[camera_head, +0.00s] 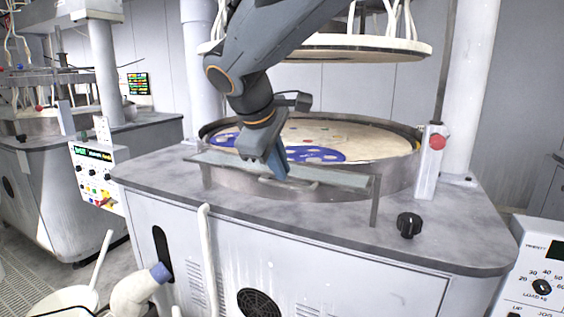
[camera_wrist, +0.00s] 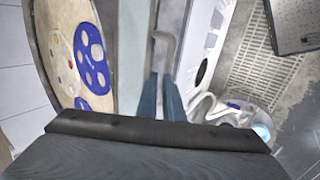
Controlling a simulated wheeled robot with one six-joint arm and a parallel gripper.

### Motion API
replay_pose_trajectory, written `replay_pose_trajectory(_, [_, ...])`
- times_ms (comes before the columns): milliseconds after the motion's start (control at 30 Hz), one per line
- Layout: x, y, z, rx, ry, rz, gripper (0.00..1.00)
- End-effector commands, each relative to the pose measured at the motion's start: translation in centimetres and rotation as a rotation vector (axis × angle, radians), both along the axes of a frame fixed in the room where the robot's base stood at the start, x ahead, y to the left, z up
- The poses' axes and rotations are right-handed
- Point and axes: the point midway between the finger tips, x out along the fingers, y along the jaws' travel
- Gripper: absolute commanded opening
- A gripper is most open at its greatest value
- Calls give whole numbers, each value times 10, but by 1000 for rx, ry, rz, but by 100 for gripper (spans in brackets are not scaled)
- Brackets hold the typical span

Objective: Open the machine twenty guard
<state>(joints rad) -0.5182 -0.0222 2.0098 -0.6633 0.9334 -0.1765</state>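The guard (camera_head: 340,178) is a long, low, greyish see-through panel along the front of the round platen's rim. In the wrist view the guard (camera_wrist: 131,50) runs as a pale strip beside the platen, and the handle (camera_wrist: 165,42) shows beyond my fingertips. My gripper (camera_head: 280,170) points down at the handle. In the wrist view its blue fingers (camera_wrist: 162,82) are a small gap apart, with the handle's near end between or just behind them. Whether they clamp it is unclear.
The platen basin (camera_head: 385,175) holds blue carriers (camera_head: 310,154). A round upper plate (camera_head: 350,47) hangs above it. A post with a red button (camera_head: 431,160) stands at right, and a black knob (camera_head: 408,225) sits on the front worktop. A control panel (camera_head: 540,275) is at lower right.

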Motion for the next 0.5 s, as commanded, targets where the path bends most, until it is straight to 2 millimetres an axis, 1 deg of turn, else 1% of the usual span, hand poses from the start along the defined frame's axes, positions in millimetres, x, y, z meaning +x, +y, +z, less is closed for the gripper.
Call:
replay_pose_trajectory(33, [0,0,0,-1,0,-1,16])
replay_pose_trajectory(100, [0,-1,0,-1,0,-1,28])
replay_pose_trajectory(133, [0,-1,0,-1,0,-1,29])
replay_pose_trajectory(367, [1,-1,0,-1,1,0,29])
replay_pose_trajectory(500, [-2,2,6,-1,-1,1,29])
